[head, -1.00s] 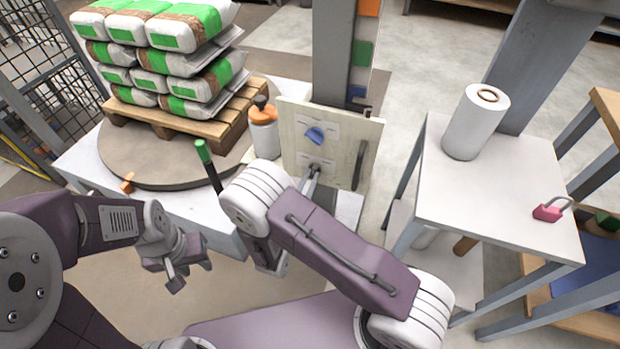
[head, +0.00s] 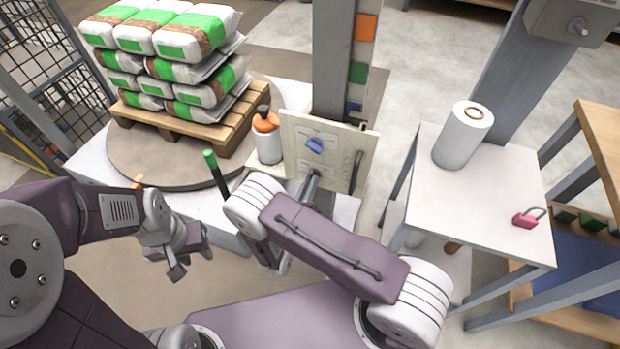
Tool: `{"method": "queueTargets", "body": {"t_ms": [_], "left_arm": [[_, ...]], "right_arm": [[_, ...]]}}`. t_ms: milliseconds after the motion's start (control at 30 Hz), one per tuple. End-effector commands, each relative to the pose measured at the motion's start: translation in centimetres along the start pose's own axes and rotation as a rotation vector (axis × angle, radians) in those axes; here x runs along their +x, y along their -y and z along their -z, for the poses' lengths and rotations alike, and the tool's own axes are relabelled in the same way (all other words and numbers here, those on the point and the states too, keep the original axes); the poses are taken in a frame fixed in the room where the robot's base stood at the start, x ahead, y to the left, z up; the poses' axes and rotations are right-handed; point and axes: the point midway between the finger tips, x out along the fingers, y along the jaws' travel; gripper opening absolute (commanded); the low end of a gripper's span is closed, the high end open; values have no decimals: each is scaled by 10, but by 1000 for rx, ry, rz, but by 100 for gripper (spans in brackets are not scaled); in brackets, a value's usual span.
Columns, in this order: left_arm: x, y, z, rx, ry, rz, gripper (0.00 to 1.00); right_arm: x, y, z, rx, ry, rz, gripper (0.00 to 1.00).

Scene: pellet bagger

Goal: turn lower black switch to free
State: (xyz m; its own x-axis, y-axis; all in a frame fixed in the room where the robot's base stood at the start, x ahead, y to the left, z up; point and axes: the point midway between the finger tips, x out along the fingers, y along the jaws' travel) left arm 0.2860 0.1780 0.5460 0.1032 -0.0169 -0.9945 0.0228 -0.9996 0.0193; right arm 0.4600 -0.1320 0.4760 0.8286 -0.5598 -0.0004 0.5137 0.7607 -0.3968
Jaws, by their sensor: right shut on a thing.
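A cream control panel (head: 345,140) stands in front of the grey column, with a blue switch (head: 314,145) on its upper part. My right gripper (head: 311,180) reaches the panel's lower part, below the blue switch, and is shut at the spot of the lower black switch. The switch itself is hidden behind the fingers, so its angle cannot be told. A dark handle (head: 356,165) is on the panel's right side. My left gripper (head: 180,262) hangs away from the panel, lower left, near the table's front edge; its finger gap is unclear.
An orange-topped bottle (head: 268,140) stands just left of the panel. A green-tipped black lever (head: 215,172) rises nearby. Stacked bags (head: 190,75) sit on a wooden pallet (head: 190,128). A side table (head: 480,205) at right holds a white roll (head: 463,135) and a pink padlock (head: 527,219).

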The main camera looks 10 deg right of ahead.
Motion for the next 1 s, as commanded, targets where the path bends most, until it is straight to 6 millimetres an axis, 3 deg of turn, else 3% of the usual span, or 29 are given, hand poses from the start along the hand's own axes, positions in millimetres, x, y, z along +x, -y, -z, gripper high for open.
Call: {"method": "queueTargets", "body": {"t_ms": [400,1000], "left_arm": [[-22,0,2,0,0,0,36],[-27,0,3,0,0,0,36]], "right_arm": [[0,0,-1,-289,0,0,0],[0,0,1,-396,0,-1,0]]}}
